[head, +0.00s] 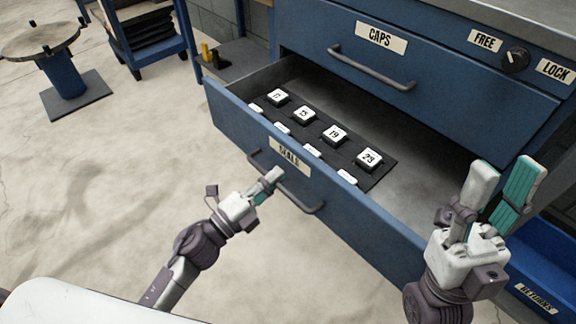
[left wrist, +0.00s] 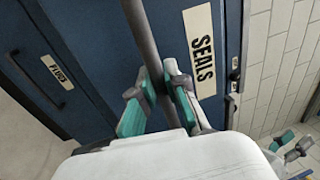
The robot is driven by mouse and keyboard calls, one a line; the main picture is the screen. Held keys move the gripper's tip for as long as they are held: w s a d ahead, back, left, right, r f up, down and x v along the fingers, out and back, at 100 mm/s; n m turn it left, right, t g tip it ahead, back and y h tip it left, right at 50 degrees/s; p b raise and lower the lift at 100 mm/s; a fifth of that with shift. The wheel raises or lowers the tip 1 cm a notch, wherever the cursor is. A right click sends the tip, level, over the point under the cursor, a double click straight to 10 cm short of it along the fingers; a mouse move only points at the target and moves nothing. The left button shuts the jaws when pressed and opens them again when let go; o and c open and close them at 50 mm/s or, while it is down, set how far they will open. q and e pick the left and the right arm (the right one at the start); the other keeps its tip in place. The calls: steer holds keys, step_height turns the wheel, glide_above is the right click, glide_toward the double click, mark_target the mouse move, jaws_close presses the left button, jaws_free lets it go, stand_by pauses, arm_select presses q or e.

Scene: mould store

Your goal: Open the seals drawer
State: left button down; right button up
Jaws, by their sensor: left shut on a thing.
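The seals drawer (head: 330,198) is pulled well out of the blue cabinet, and its label reads SEALS. Its grey bar handle (head: 305,203) runs along the front. My left gripper (head: 268,184) is shut on this handle; in the left wrist view the fingers (left wrist: 160,100) close around the bar (left wrist: 144,45) beside the SEALS label (left wrist: 200,58). Inside the drawer a dark tray (head: 310,122) holds several white numbered blocks. My right gripper (head: 503,195) is raised at the right, in front of the cabinet, with its two fingers apart and nothing between them.
The CAPS drawer (head: 440,85) above is shut. A knob (head: 515,60) sits between FREE and LOCK labels, nearer FREE. A blue RETURNS bin (head: 545,265) is at lower right. A round-topped stand (head: 62,75) and a blue rack (head: 145,40) stand at the back left. The floor at left is clear.

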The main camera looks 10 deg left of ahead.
arm_select(q)
steer(key=shift+v, duration=1)
steer(key=shift+r, duration=0.15)
steer(key=c, duration=1.2)
jaws_free()
steer(key=v, duration=1.2)
